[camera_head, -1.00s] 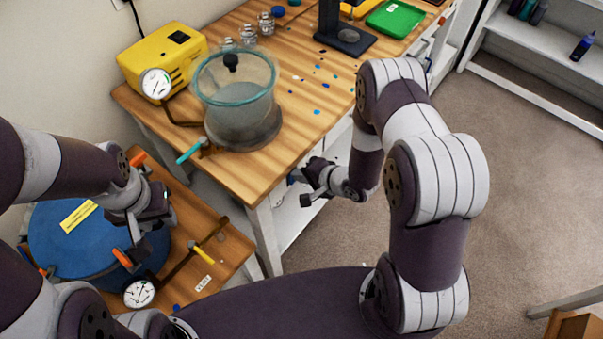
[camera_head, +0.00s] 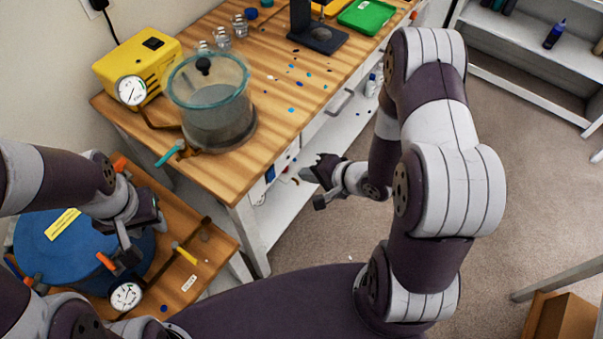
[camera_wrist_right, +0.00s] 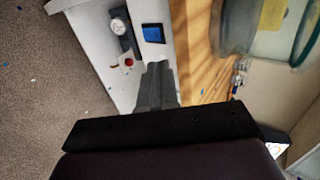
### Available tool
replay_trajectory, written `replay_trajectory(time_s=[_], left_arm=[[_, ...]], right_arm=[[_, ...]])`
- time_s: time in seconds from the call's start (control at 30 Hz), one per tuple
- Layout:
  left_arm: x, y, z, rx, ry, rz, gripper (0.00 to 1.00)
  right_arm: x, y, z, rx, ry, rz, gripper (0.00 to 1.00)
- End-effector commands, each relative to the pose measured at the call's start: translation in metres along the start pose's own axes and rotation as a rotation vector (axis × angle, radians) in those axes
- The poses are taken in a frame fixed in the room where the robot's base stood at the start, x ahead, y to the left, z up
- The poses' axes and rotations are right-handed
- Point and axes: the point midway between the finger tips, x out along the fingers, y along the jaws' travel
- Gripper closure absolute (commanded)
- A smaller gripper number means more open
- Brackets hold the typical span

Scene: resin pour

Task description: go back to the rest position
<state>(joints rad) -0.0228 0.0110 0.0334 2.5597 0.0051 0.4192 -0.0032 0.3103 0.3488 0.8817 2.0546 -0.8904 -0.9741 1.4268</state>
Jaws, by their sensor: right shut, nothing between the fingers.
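My right gripper (camera_head: 312,188) is off the front side of the wooden bench (camera_head: 262,120), below its top and over the gap beside the lower white shelf. Its fingers (camera_wrist_right: 157,86) are together and empty in the right wrist view. My left gripper (camera_head: 140,238) is above the blue round lid (camera_head: 75,262) on the small lower wooden table, pointing down. Its fingertips are too small and partly hidden to tell whether they are apart.
On the bench stand a clear chamber (camera_head: 213,118), a yellow pump (camera_head: 140,68) with a gauge, small jars and a green tray (camera_head: 368,14). A yellow-handled tool (camera_head: 184,253) lies on the low table. Carpet (camera_head: 330,230) is free right of the bench; a cardboard box (camera_head: 562,318) stands lower right.

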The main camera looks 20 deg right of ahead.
Motion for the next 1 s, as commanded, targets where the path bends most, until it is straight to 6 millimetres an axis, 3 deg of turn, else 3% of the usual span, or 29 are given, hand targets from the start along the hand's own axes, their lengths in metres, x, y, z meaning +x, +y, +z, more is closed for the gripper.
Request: replay_trajectory(time_s=[0.63, 0.67, 0.73, 0.8, 0.87, 0.93, 1.0], left_arm=[[0.000, 0.000, 0.000, 0.000, 0.000, 0.000, 0.61], [0.000, 0.000, 0.000, 0.000, 0.000, 0.000, 0.61], [0.000, 0.000, 0.000, 0.000, 0.000, 0.000, 0.61], [-0.001, 0.000, 0.000, 0.000, 0.000, 0.000, 0.61], [-0.001, 0.000, 0.000, 0.000, 0.000, 0.000, 0.61], [-0.001, 0.000, 0.000, 0.000, 0.000, 0.000, 0.61], [-0.001, 0.000, 0.000, 0.000, 0.000, 0.000, 0.61]], right_arm=[[-0.003, 0.000, 0.000, -0.024, -0.001, 0.003, 1.00], [-0.003, 0.003, 0.001, -0.059, -0.003, 0.019, 1.00], [-0.006, 0.031, 0.000, -0.196, -0.007, 0.151, 1.00], [-0.028, 0.067, -0.010, -0.379, -0.022, 0.399, 1.00], [-0.059, 0.076, -0.020, -0.543, -0.078, 0.612, 1.00], [-0.098, 0.067, -0.018, -0.680, -0.196, 0.793, 1.00], [-0.132, 0.041, 0.001, -0.765, -0.325, 0.869, 1.00]])
